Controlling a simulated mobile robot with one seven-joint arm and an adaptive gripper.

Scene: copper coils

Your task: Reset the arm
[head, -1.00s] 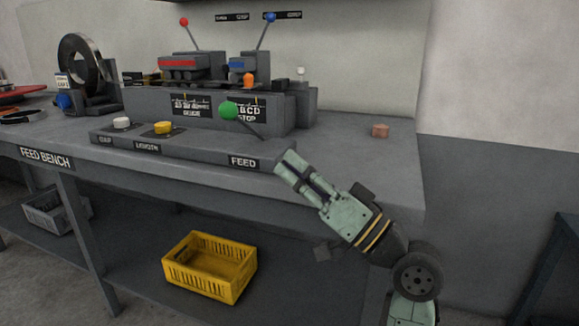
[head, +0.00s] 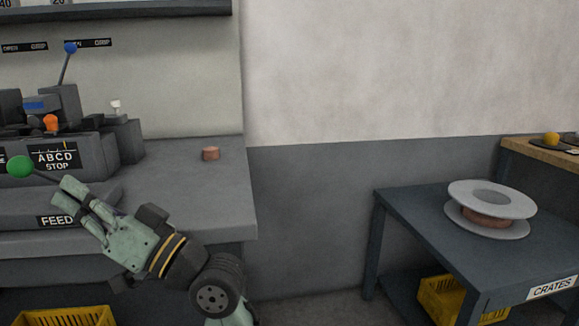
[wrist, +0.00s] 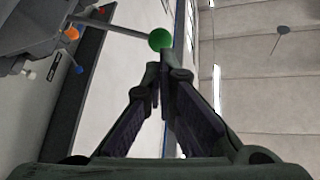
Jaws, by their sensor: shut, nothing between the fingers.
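My gripper (head: 75,196) is at the front edge of the feed bench (head: 190,195), just right of the FEED label and pointing up and left. It holds nothing. In the wrist view my gripper (wrist: 160,68) has its fingertips together. The green lever knob (head: 20,166) is left of the fingertips in the head view. In the wrist view the green knob (wrist: 160,39) is just beyond the fingertips; I cannot tell whether they touch.
A small copper-coloured block (head: 211,154) lies on the bench top. A dark blue table (head: 420,220) at right bears a spool (head: 492,208) with copper winding. Yellow crates (head: 440,300) are low down. Floor space lies between bench and table.

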